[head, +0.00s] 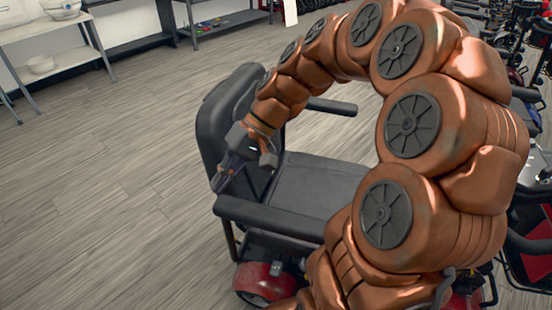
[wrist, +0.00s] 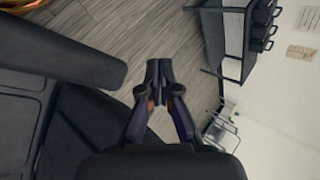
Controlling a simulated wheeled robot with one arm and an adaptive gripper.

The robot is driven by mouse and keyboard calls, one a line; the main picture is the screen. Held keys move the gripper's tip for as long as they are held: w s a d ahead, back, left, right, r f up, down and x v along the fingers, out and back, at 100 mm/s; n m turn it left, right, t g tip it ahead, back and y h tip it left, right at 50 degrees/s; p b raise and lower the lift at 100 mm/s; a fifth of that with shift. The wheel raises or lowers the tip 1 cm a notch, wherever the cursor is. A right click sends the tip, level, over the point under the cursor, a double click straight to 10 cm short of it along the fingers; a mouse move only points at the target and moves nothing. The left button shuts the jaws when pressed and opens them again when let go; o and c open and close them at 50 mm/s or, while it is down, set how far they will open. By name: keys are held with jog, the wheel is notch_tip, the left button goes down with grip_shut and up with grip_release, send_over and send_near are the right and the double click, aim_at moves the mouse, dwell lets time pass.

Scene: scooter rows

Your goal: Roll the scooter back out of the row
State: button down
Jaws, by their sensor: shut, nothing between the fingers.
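A mobility scooter with a black seat (head: 318,185), a tall black backrest (head: 220,125), two armrests and red bodywork (head: 266,280) stands on the floor in the head view. My gripper (head: 222,182) is shut and empty in front of the backrest, above the near armrest (head: 270,217). In the wrist view my gripper (wrist: 159,72) has its fingertips together. Whether the fingers touch the backrest I cannot tell. My arm hides the scooter's front.
More scooters (head: 530,50) stand in a row along the right edge. Shelves (head: 60,35) line the back wall at the upper left. The wood-look floor (head: 100,190) left of the scooter is clear.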

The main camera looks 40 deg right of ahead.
jog(key=w+d+f+m+t+y+b, duration=0.25)
jog(key=w+d+f+b, duration=0.25)
jog(key=w+d, duration=0.3)
jog(key=w+d+f+m+t+h+b, duration=0.1)
jog(key=d+f+m+t+b, duration=0.35)
jog(key=d, duration=0.95)
jog(key=d+f+m+t+h+b, duration=0.1)
jog(key=d+f+t+b, duration=0.45)
jog(key=d, duration=0.85)
jog(key=f+b+x, duration=0.1)
jog(key=x, duration=1.3)
jog(key=shift+a, duration=0.2)
